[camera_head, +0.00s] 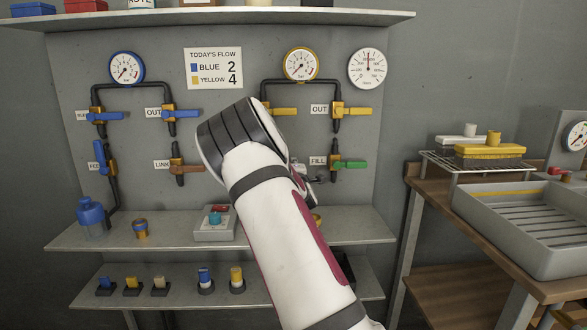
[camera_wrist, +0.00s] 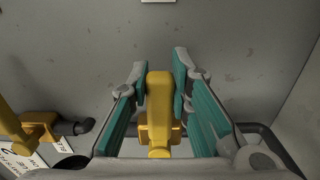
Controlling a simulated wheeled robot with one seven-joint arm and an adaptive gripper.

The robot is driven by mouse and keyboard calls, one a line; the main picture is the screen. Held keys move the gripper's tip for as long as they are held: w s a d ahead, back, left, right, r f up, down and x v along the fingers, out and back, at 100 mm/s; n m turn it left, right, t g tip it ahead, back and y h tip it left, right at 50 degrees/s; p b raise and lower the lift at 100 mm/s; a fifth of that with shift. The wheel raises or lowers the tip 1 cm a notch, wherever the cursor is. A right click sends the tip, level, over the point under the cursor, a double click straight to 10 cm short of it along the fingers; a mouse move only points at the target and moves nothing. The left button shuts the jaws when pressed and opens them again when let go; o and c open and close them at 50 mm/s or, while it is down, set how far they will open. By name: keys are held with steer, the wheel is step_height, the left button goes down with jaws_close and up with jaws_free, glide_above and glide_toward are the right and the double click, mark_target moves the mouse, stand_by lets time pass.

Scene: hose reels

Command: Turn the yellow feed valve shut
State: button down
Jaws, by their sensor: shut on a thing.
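In the wrist view, a yellow valve handle (camera_wrist: 160,105) stands between the two teal-padded fingers of my gripper (camera_wrist: 160,70), which is shut on it. The handle runs lengthwise between the fingers, and its tip shows near the fingertips. In the head view, my white arm hides the gripper and the held handle. I take it to be the yellow feed valve, but its label is hidden. Another yellow valve (camera_head: 283,111) shows just above my arm, with its handle pointing right.
A yellow-handled OUT valve (camera_head: 355,111) and a green FILL valve (camera_head: 350,164) sit right of my arm. Blue valves (camera_head: 103,116) and a brown LINK valve (camera_head: 190,168) are at left. A shelf (camera_head: 360,229) juts out below. A side bench holds a grey tray (camera_head: 470,208).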

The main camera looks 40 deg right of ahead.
steer(key=shift+f, duration=0.15)
steer(key=c, duration=1.4)
jaws_free()
steer(key=shift+c, duration=0.2)
steer(key=shift+s+a, duration=0.1)
steer(key=v, duration=1.1)
steer(key=shift+s+a, duration=0.25)
